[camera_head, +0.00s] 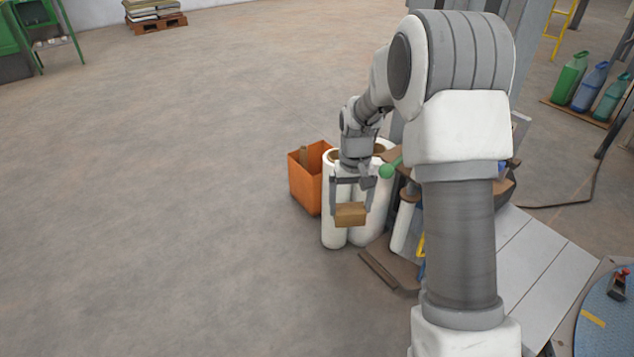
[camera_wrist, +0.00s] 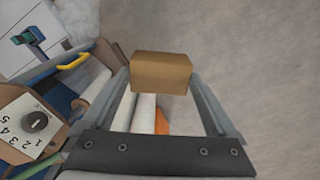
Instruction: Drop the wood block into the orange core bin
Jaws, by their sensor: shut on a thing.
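The wood block (camera_head: 350,214) is a light brown box shape. My gripper (camera_head: 350,208) is shut on it and holds it up in front of the white rolls. In the wrist view the wood block (camera_wrist: 160,71) sits between the two fingertips. The orange core bin (camera_head: 304,185) stands on the floor just behind and left of the rolls, with its top open and a brown tube end inside. The block is to the right of the bin and nearer the camera. In the wrist view only a small orange strip of the bin (camera_wrist: 162,124) shows below the block.
White rolls (camera_head: 335,205) stand upright right beside the bin. A green ball-shaped knob (camera_head: 386,171) and machine parts are close to the right of my gripper. A dial panel (camera_wrist: 30,125) shows in the wrist view. The floor left of the bin is clear.

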